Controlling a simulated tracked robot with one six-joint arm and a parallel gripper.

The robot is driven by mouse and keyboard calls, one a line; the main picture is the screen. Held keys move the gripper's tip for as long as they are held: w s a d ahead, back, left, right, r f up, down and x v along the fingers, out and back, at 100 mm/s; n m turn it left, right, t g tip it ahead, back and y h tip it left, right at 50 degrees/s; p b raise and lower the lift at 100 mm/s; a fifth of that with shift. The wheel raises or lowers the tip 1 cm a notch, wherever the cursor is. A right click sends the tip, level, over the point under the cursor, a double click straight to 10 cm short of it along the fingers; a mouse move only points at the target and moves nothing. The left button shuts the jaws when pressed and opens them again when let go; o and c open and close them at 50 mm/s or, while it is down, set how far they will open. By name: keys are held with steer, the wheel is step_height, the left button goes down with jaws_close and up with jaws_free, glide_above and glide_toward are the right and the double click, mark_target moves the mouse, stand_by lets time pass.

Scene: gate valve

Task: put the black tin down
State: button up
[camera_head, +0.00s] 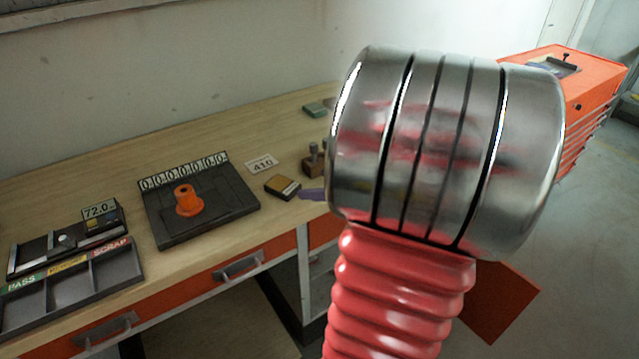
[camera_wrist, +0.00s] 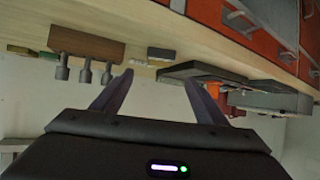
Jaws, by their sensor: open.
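A small black tin (camera_head: 283,187) with a tan-yellow label on top lies flat on the wooden bench near its front edge, right of the black plate. In the wrist view, which shows the bench upside down, the tin (camera_wrist: 161,54) appears beyond the gap between my fingers. My gripper (camera_wrist: 158,76) is open, with its two fingers spread and nothing between them. In the head view only a purple finger tip (camera_head: 312,195) shows, just right of the tin; my arm hides the rest. I cannot tell whether that finger touches the tin.
The black plate (camera_head: 235,212) carries an orange spool-like part (camera_head: 188,199). A 416 card (camera_head: 262,163) and a wooden block with metal posts (camera_head: 313,162) stand close by. A labelled sorting tray (camera_head: 75,290) is at the left. Bare bench lies behind.

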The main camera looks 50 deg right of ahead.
steer(key=shift+w+r, duration=0.1)
stand_by(0.3)
steer(key=w+r+h, duration=0.5)
steer(key=w+r, duration=0.2)
steer(key=w, duration=0.1)
steer(key=a+r+m+h, duration=0.2)
steer(key=a+r+h, duration=0.1)
steer(key=a+r, duration=0.25)
steer(key=s+a+f+g+y, duration=0.2)
steer(key=s+a, duration=0.2)
steer(key=a, duration=0.5)
steer(key=s+a+f+g+y, duration=0.2)
steer(key=s+a, duration=0.3)
steer(key=a, duration=0.5)
steer(key=s+a+f+g+y, duration=0.2)
steer(key=s+a+f, duration=0.2)
steer(key=a, duration=0.5)
steer(key=shift+s+a+n+g+y, duration=0.25)
steer(key=shift+s+n+g+y, duration=0.05)
steer(key=shift+s+n+y, duration=0.1)
steer(key=shift+w, duration=0.1)
steer(key=shift+c, duration=0.5)
